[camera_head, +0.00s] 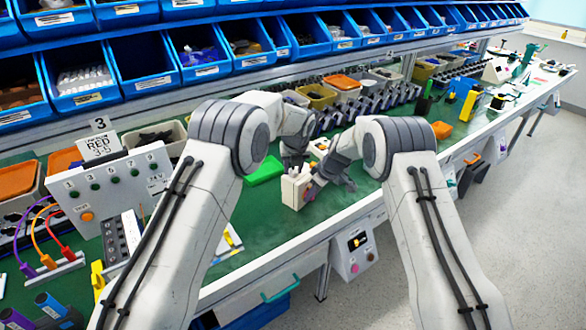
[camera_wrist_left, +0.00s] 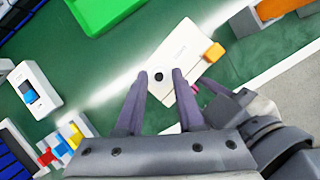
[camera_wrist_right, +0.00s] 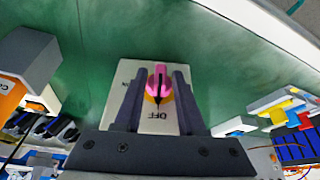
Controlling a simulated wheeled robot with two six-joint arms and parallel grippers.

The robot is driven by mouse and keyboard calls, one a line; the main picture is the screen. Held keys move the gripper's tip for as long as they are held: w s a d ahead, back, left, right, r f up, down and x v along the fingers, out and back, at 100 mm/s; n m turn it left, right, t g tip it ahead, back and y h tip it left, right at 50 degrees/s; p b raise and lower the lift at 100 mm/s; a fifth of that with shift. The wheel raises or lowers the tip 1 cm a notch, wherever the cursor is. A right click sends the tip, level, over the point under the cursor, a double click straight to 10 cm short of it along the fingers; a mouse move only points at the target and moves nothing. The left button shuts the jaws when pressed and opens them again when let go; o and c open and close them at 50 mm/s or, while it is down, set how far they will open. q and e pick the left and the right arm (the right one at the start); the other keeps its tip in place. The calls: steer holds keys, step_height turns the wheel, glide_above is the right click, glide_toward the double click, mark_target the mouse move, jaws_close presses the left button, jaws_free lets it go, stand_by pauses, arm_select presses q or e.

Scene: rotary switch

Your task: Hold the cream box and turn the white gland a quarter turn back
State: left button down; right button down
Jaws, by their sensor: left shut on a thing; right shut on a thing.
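The cream box (camera_head: 290,192) stands on the green bench near its front edge. In the left wrist view the box (camera_wrist_left: 180,48) shows a black round spot (camera_wrist_left: 158,76) and an orange part (camera_wrist_left: 214,52) at one side. In the right wrist view the box has a face marked OFF with a pink knob (camera_wrist_right: 158,80) on a yellow ring. My right gripper (camera_wrist_right: 160,72) is shut on this pink knob.
A green tray (camera_head: 264,170) lies just left of the box. A grey panel with buttons (camera_head: 120,190) stands at the left. Blue bins (camera_head: 205,55) line the back. An orange block (camera_head: 442,130) lies to the right. The bench front edge is close.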

arm_select(q)
steer(key=n, duration=0.1)
steer(key=n+y, duration=0.1)
steer(key=n, duration=0.2)
steer(key=shift+d+g+y, duration=0.25)
steer(key=shift+g+y, duration=0.05)
steer(key=shift+w+d+n+g+y, duration=0.1)
steer(key=shift+n+g+y, duration=0.2)
steer(key=shift+n, duration=0.8)
steer(key=shift+w+n+g+y, duration=0.1)
steer(key=shift+n+g+y, duration=0.15)
steer(key=shift+n, duration=0.85)
steer(key=c, duration=0.5)
jaws_free()
steer(key=shift+v, duration=6)
steer(key=shift+d, duration=0.1)
